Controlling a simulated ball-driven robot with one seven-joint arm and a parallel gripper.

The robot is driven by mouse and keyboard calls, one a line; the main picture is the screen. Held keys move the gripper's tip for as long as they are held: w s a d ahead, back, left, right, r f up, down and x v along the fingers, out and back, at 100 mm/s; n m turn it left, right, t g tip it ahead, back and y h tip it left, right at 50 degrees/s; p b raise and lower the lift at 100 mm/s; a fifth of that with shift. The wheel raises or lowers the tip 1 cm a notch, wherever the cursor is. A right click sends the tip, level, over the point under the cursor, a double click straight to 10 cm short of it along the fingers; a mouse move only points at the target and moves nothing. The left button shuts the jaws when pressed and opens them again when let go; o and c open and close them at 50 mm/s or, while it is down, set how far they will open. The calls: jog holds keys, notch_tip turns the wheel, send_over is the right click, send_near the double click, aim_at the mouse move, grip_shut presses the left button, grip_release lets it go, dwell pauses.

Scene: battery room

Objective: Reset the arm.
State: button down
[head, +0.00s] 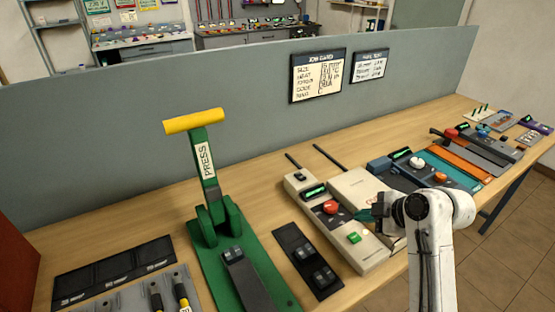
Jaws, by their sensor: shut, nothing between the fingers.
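My white arm (432,240) rises at the lower right and bends at the top, with its end turned to the left. My gripper (364,214) is shut and empty. It is over the right part of a beige tester unit (340,243) on the bench. The unit has a red knob, a green button and a small green display. The arm hides part of the bench behind it.
A green press (230,258) with a raised yellow handle (194,121) stands to the left. A black tray (307,262) lies between press and unit. Blue and orange devices (440,172) fill the bench at right. A grey partition (130,130) runs behind.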

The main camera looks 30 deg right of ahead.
jog(key=s+a+f+m+g, duration=0.1)
jog(key=s+a+f+m, duration=0.1)
jog(key=a, duration=0.2)
jog(key=s+a+f+m+g, duration=0.1)
jog(key=s+a+f+m, duration=0.2)
jog(key=a, duration=0.2)
jog(key=s+a+f+m, duration=0.2)
jog(key=s+a, duration=0.1)
jog(key=a, duration=0.1)
jog(key=shift+s+a+f+m+g+h, duration=0.2)
jog(key=shift+a+f+m+g+h, duration=0.1)
jog(key=shift+a+g+h, duration=0.1)
jog(key=s+f+m+g, duration=0.2)
jog(key=s+f, duration=0.1)
jog(key=s, duration=0.5)
jog(key=s+a+f+m+g+h, duration=0.1)
jog(key=s+f+m+g, duration=0.1)
jog(key=s, duration=0.7)
notch_tip(320, 180, down, 2)
jog(key=shift+f+m+g+h, duration=0.1)
jog(key=shift+m+g+h, duration=0.25)
jog(key=shift+g, duration=0.25)
